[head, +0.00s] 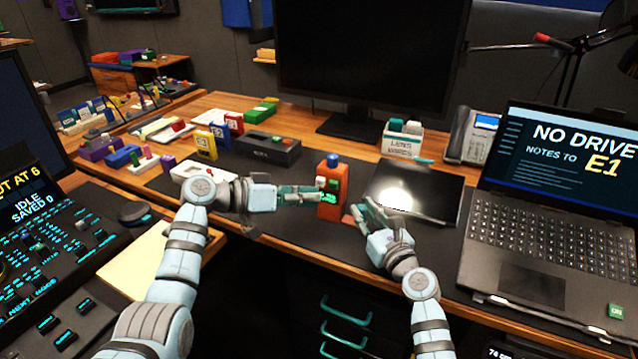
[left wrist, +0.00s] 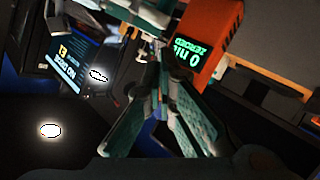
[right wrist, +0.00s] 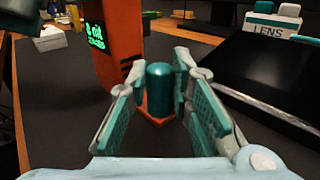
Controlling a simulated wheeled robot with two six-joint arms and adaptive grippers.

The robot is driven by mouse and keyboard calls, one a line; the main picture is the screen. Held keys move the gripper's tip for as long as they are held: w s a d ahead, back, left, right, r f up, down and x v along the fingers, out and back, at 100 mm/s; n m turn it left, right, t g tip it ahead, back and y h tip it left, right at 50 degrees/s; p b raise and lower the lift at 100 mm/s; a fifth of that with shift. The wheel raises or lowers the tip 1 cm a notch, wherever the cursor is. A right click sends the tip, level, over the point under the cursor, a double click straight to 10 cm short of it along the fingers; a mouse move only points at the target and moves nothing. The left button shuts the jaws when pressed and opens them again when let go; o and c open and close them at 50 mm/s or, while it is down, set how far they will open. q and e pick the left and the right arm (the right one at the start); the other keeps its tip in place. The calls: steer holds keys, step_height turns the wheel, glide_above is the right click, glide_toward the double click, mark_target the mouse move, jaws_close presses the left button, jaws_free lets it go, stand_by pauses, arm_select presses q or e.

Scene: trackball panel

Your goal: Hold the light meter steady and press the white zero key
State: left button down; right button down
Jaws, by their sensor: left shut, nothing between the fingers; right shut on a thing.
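The orange light meter (head: 333,201) stands upright on the dark mat, with a blue dome on top. Its lit green display, seen in the left wrist view (left wrist: 194,58) and right wrist view (right wrist: 95,38), appears to read "0 nit ZEROED". The white key (head: 321,182) is on its upper left. My left gripper (head: 319,197) is shut and empty, its tips in front of the meter just below the key; contact cannot be told. My right gripper (head: 366,208) is shut on the meter's teal post (right wrist: 160,90), above its orange foot.
A black panel (head: 428,182) with a bright reflection lies right of the meter, beside a laptop (head: 520,190). A black box (head: 266,149) and coloured blocks stand behind to the left. A lens bin (head: 402,139) is behind. Drawers are below the front edge.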

arm_select(q)
steer(key=shift+s, duration=0.1)
steer(key=s, duration=0.1)
steer(key=s+a, duration=0.1)
steer(key=s, duration=0.2)
steer(key=shift+s+a, duration=0.25)
steer(key=shift+a, duration=0.15)
stand_by(0.4)
steer(key=s+a+r, duration=0.3)
steer(key=a+r, duration=0.2)
steer(key=a, duration=0.2)
steer(key=shift+s+r, duration=0.15)
steer(key=shift+r, duration=0.1)
